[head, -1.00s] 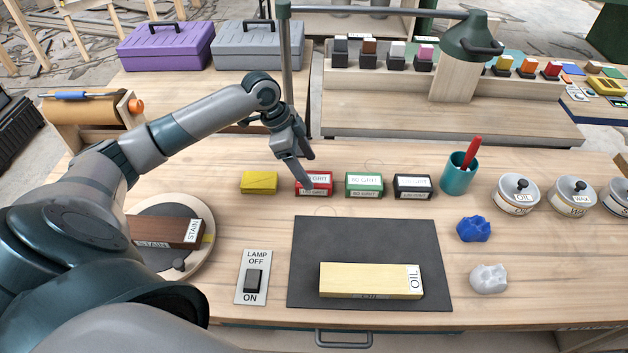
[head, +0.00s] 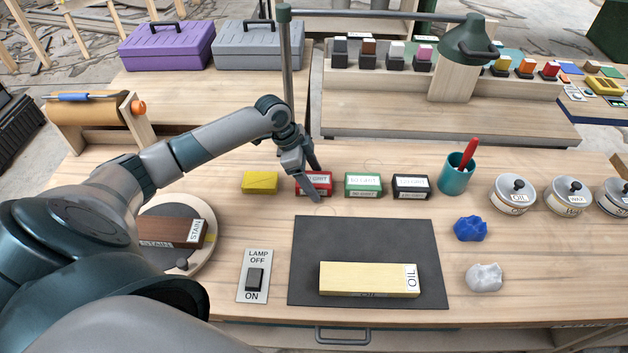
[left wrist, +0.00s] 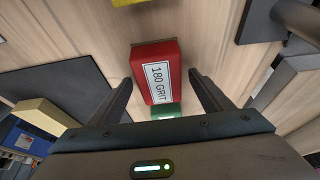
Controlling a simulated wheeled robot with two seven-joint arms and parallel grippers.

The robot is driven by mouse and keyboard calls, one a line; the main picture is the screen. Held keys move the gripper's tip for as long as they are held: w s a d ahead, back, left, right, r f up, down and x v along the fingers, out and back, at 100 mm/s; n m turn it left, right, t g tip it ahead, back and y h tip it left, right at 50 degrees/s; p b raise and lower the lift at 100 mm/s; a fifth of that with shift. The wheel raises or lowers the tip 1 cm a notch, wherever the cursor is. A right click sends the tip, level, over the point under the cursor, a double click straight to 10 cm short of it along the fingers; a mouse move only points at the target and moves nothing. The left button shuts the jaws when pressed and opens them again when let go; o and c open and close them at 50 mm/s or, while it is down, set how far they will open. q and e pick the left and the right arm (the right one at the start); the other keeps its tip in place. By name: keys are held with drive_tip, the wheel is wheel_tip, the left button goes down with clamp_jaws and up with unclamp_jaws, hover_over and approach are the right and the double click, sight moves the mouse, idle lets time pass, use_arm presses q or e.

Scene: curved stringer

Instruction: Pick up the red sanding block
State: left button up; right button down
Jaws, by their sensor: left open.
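The red sanding block (head: 326,190) stands on the workbench between a yellow block (head: 259,183) and a green block (head: 363,185). In the left wrist view the red block (left wrist: 152,58) shows its white "180 GRIT" label, with the green block (left wrist: 166,110) beyond it. My left gripper (head: 317,186) is open and empty, with its fingers over the red block and partly hiding it. In the left wrist view the gripper (left wrist: 160,78) has one finger on each side of the red block's outline. Whether the fingers touch it, I cannot tell. My right gripper is out of view.
A black block (head: 411,187) and a teal cup (head: 455,176) stand to the right. The lamp post (head: 287,70) rises close behind my left gripper. A dark mat (head: 303,262) with a pale OIL-labelled board (head: 365,279) lies in front.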

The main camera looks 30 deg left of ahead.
use_arm(q)
drive_tip(key=shift+d+f, duration=0.1)
drive_tip(key=shift+f, duration=0.15)
idle(0.7)
drive_tip(key=shift+f, duration=0.1)
drive_tip(key=shift+c, duration=1)
drive_tip(key=c, duration=1)
